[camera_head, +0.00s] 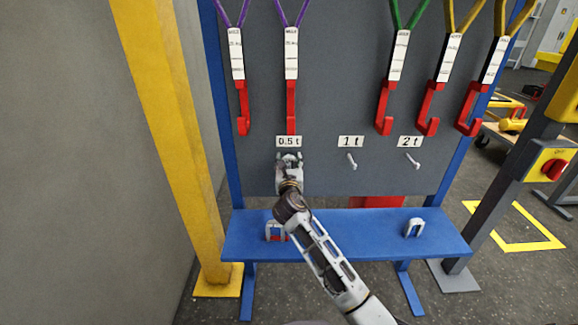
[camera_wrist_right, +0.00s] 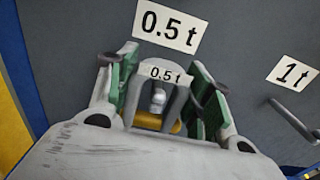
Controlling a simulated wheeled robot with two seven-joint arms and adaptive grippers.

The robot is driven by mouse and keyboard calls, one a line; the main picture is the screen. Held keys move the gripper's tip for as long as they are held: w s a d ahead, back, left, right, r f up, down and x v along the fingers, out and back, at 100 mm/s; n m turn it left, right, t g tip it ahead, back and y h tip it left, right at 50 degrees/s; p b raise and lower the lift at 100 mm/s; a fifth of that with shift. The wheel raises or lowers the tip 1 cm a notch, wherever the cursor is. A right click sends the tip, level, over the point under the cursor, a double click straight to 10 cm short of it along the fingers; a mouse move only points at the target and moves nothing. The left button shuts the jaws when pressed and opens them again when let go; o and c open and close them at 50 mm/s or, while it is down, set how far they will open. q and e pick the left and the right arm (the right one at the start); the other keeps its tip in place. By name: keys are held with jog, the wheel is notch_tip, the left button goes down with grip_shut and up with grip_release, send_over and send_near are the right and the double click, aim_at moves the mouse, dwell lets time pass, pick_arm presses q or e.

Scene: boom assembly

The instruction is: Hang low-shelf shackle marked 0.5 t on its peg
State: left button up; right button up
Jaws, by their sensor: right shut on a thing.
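My right gripper (camera_head: 289,160) is at the grey board just below the 0.5 t sign (camera_head: 289,141). In the right wrist view its green-padded fingers (camera_wrist_right: 162,98) are shut on a grey shackle (camera_wrist_right: 180,100) labelled 0.5 t, its bow upward. A pale round knob (camera_wrist_right: 158,98), apparently the 0.5 t peg, shows inside the shackle's opening. Whether the shackle rests on it I cannot tell. A yellow part (camera_wrist_right: 165,125) shows low in the opening. My left gripper is not in view.
Pegs stick out under the 1 t (camera_head: 352,160) and 2 t (camera_head: 413,160) signs. Two shackles (camera_head: 270,228) (camera_head: 414,227) stand on the blue low shelf (camera_head: 345,243). Red hooks (camera_head: 291,108) on slings hang above the signs. A yellow post (camera_head: 165,110) stands at left.

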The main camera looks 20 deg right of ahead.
jog(key=shift+w+d+f, duration=0.15)
jog(key=shift+w+f, duration=0.25)
jog(key=shift+w, duration=0.3)
jog(key=shift+w+f, duration=0.15)
jog(key=shift+f, duration=0.2)
dwell(0.4)
jog(key=o, duration=1.3)
jog(key=shift+f, duration=0.1)
jog(key=v, duration=1.2)
jog(key=shift+m, duration=0.3)
